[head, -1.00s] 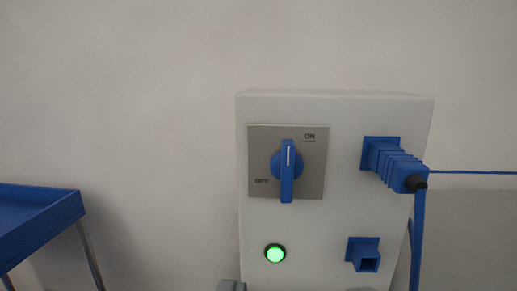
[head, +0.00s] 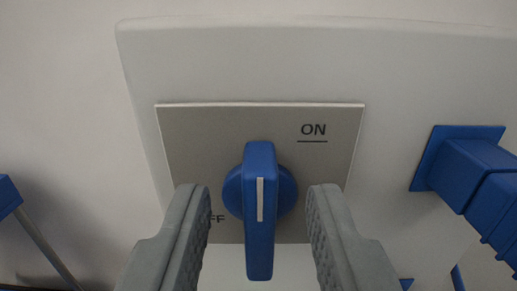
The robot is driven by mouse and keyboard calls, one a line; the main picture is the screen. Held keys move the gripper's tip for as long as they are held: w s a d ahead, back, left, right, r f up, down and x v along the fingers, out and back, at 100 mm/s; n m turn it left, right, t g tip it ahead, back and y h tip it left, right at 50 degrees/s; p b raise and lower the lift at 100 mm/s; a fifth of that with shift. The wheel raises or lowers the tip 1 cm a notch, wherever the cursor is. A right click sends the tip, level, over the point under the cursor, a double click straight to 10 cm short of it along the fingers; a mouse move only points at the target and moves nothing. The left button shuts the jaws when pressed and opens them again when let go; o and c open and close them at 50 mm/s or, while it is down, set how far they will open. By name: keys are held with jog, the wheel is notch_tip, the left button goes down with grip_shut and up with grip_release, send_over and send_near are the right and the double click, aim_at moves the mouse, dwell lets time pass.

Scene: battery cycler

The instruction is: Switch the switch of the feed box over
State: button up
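The feed box (head: 250,60) is a pale grey box that fills most of the view. Its switch (head: 260,210) is a blue rotary knob on a grey plate (head: 200,135), with ON at the upper right and OFF at the lower left, partly covered by a finger. The knob's handle stands upright, its white mark vertical. My gripper (head: 258,205) is open, with one grey finger on each side of the handle. Gaps show between the handle and both fingers. The green lamp is out of view.
A blue plug in a socket (head: 470,175) sticks out of the box at the right. Part of another blue fitting shows at the lower right edge. A blue table or tray (head: 8,196) with a metal leg stands at the far left.

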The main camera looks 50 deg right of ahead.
jog(key=shift+w+d, duration=0.45)
jog(key=shift+d, duration=0.15)
jog(key=shift+c, duration=0.2)
grip_shut()
